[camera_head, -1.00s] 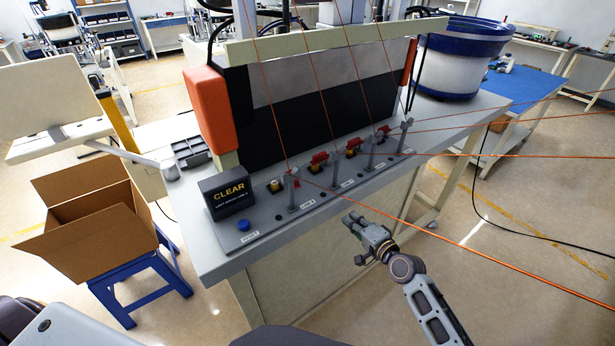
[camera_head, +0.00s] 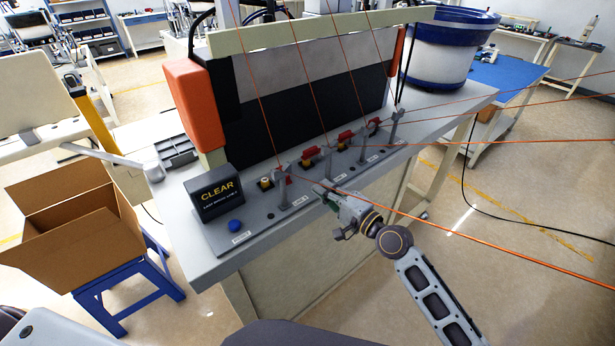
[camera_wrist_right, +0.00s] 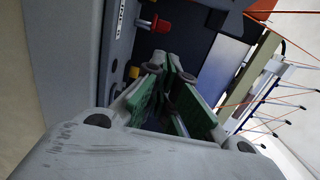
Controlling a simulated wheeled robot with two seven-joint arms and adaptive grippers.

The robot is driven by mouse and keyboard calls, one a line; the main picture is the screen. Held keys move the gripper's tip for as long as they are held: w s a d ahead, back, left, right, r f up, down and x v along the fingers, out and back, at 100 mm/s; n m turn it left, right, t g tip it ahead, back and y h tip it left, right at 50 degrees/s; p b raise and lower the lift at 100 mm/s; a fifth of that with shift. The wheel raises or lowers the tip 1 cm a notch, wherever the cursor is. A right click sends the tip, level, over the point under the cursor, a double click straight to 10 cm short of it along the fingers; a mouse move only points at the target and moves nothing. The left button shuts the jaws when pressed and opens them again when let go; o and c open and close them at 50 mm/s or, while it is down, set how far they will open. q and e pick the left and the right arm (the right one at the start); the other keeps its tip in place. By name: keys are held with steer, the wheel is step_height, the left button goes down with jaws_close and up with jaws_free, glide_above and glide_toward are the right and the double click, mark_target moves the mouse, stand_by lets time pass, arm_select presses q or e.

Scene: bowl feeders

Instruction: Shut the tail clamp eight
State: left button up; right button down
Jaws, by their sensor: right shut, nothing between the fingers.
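A row of small clamps with red handles runs along the grey bench top. In the head view I see a near-left clamp (camera_head: 283,180), a second clamp (camera_head: 310,153), a third clamp (camera_head: 344,136) and a far clamp (camera_head: 374,123). Their label numbers are too small to read, so I cannot tell which is eight. My right gripper (camera_head: 323,192) is shut and empty, by the bench's front edge near the first two clamps.
A black CLEAR box (camera_head: 212,193) and blue button (camera_head: 235,226) are at the row's left end. Thin orange cords cross above the clamps, one passing near my right gripper. An open cardboard box (camera_head: 50,240) stands left; a feeder bowl (camera_head: 437,55) stands behind.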

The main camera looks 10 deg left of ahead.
steer(key=shift+w+a, duration=0.1)
steer(key=shift+x, duration=1.25)
arm_select(q)
steer(key=shift+s+d+r+p, duration=0.1)
steer(key=shift+d+r+p, duration=0.1)
steer(key=shift+r+p, duration=0.3)
arm_select(e)
steer(key=shift+x, duration=3.6)
arm_select(q)
steer(key=shift+a, duration=0.15)
